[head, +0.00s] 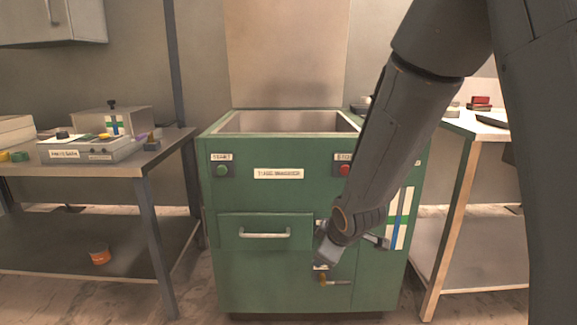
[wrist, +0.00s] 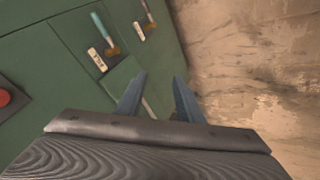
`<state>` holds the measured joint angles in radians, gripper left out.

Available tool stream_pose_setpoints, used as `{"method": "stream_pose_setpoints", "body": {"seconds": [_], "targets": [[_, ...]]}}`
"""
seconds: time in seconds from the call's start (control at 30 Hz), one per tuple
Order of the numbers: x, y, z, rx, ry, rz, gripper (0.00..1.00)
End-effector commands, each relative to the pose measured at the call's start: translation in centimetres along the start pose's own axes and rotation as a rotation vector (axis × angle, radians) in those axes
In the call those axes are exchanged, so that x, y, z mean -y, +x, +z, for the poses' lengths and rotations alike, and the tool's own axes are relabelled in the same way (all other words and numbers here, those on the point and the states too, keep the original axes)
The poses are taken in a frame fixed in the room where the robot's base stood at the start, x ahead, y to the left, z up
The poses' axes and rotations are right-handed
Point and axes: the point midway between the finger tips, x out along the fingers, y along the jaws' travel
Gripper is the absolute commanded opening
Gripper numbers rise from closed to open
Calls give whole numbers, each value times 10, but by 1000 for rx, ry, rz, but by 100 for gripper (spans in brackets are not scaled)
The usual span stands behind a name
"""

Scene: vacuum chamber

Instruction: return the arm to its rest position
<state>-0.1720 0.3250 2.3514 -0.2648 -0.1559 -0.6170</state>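My arm (head: 385,150) reaches down from the upper right in front of the green machine (head: 265,195). My gripper (head: 375,241) is low, by the machine's front right side, small and dark in the head view. In the wrist view its two blue-grey fingers (wrist: 159,97) stand apart with nothing between them. Beyond the fingertips are the green front and the brown floor. A valve with a teal handle (wrist: 99,27) and another with a pale handle (wrist: 147,12) sit on the front, apart from the fingers. The lower valve (head: 335,281) also shows below my wrist in the head view.
A drawer with a handle (head: 264,234) is left of my wrist. A red button (head: 345,170) lies close beside my forearm. A left bench (head: 100,160) and a right bench (head: 470,125) flank the machine. An orange tub (head: 99,255) sits on the left lower shelf.

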Motion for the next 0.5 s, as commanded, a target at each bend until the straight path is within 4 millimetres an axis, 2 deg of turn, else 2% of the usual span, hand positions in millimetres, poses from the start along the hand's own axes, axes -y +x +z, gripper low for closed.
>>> {"method": "stream_pose_setpoints", "body": {"seconds": [0.03, 0.2, 0.3, 0.5], "targets": [[18, -20, -6, 30, 52, -32, 33], [85, -82, -3, 180, 268, -155, 33], [118, -113, 3, 259, 364, -210, 33], [168, -162, 16, 383, 495, -285, 33]]}}
